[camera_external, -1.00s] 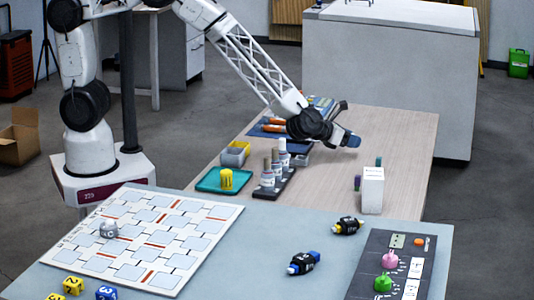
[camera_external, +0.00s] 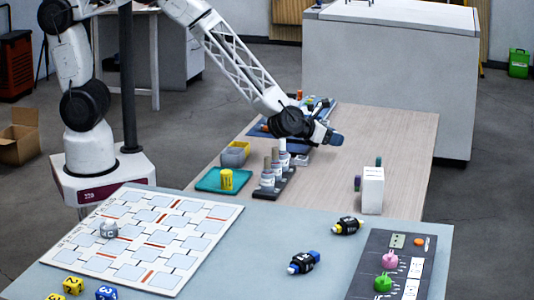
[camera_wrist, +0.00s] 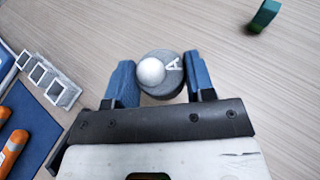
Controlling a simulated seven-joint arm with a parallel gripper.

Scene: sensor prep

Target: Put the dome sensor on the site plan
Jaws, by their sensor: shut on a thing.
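The dome sensor (camera_wrist: 160,76), a grey disc with a white dome and a letter A, sits between the blue fingertips of my gripper (camera_wrist: 161,82) in the wrist view. The fingers are shut on it. In the external view my gripper (camera_external: 331,137) is over the wooden table, and the sensor in it cannot be made out. The site plan (camera_external: 160,206), a white board with pale blue cells and red bars, lies on the grey-blue table at left. Another grey sensor (camera_external: 108,229), lettered C, stands on its left part.
A row of bottles (camera_external: 268,178), a teal tray (camera_external: 208,181) with a yellow cylinder, and grey bins (camera_external: 236,153) stand between my gripper and the plan. A white box (camera_external: 372,190) is at right. Black sensors (camera_external: 303,263) lie on the near table.

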